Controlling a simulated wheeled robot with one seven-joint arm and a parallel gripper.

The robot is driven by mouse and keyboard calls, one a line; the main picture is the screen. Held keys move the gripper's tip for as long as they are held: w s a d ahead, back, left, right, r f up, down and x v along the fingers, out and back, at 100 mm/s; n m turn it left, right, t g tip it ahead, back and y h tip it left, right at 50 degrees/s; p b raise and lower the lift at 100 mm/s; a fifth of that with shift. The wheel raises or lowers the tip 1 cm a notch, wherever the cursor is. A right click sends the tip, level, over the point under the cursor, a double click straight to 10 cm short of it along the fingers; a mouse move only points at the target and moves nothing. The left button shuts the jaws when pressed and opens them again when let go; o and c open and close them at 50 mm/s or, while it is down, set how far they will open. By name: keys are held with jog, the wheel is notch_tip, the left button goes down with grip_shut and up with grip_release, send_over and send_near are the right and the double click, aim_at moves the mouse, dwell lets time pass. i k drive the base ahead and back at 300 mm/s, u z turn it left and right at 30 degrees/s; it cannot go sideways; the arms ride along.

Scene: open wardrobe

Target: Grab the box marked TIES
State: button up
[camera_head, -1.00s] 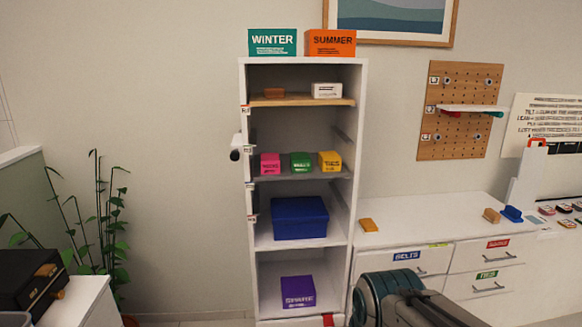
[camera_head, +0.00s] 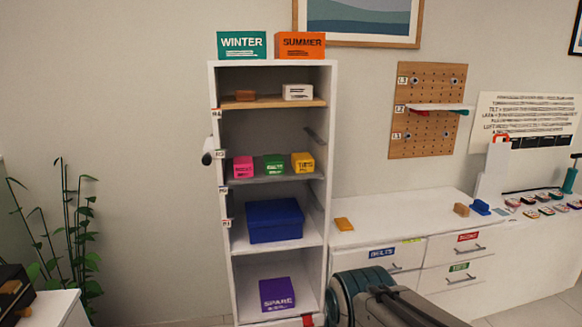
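Three small boxes stand in a row on the wardrobe's middle shelf (camera_head: 262,181): a pink box (camera_head: 243,166), a green box (camera_head: 274,164) and a yellow box (camera_head: 303,162). The yellow one, at the right, carries a short dark word that looks like TIES, but the print is too small to be sure. The words on the pink and green boxes are not clear. My arm shows at the bottom, right of the wardrobe and in front of the drawers. My gripper's fingers are not in view, and nothing touches the boxes.
The wardrobe also holds a blue box (camera_head: 274,221), a purple SPARE box (camera_head: 277,294), and WINTER (camera_head: 242,45) and SUMMER (camera_head: 302,45) boxes on top. A white drawer unit (camera_head: 400,222) stands right. A plant (camera_head: 70,230) stands left. The wardrobe front is open.

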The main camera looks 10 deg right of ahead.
aim_at(301, 162)
jog(key=z, duration=0.45)
jog(key=i, duration=0.45)
jog(key=z, duration=0.75)
jog(key=i, duration=1.3)
jog(key=u, duration=0.75)
